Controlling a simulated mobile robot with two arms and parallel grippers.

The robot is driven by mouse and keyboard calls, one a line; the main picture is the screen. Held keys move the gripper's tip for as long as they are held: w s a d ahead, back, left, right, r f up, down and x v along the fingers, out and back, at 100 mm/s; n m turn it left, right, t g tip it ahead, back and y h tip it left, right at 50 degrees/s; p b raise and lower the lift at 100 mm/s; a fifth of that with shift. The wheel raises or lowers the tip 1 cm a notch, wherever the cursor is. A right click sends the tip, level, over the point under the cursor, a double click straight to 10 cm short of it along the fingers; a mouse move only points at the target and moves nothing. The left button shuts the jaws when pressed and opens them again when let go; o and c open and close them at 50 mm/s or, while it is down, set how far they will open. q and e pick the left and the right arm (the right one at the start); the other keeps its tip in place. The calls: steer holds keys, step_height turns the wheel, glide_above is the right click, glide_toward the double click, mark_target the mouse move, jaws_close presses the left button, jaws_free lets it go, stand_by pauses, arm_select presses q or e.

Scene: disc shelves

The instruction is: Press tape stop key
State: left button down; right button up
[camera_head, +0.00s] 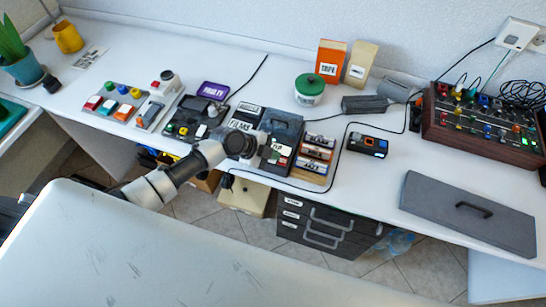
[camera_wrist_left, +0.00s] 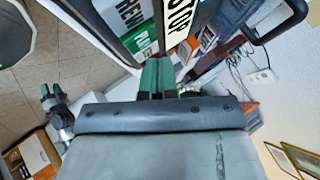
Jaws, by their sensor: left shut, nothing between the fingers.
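The dark tape player (camera_head: 287,126) stands on the desk right of centre, with small coloured key labels on its front. In the left wrist view, a white label (camera_wrist_left: 181,20), partly cut off but reading like STOP, shows close up beside green and dark labels. My left gripper (camera_head: 256,147) reaches the player's front from the left. In the wrist view its green-padded fingertips (camera_wrist_left: 157,74) are shut and empty, just below the white label in the picture. I cannot tell whether they touch a key. What looks like my right gripper (camera_wrist_left: 53,95) shows small at the left, its opening unclear.
Stacked boxes (camera_head: 316,154) stand right of the player, and a small black device (camera_head: 367,145) lies beyond them. A control panel (camera_head: 188,117) lies left of the gripper. A dark cable crosses the desk.

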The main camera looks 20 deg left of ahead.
stand_by(0.4)
arm_select(q)
steer(key=shift+r+p, duration=0.35)
steer(key=shift+r, duration=0.4)
steer(key=shift+r, duration=0.1)
steer(key=shift+r+p, duration=1.7)
steer(key=shift+r, duration=0.75)
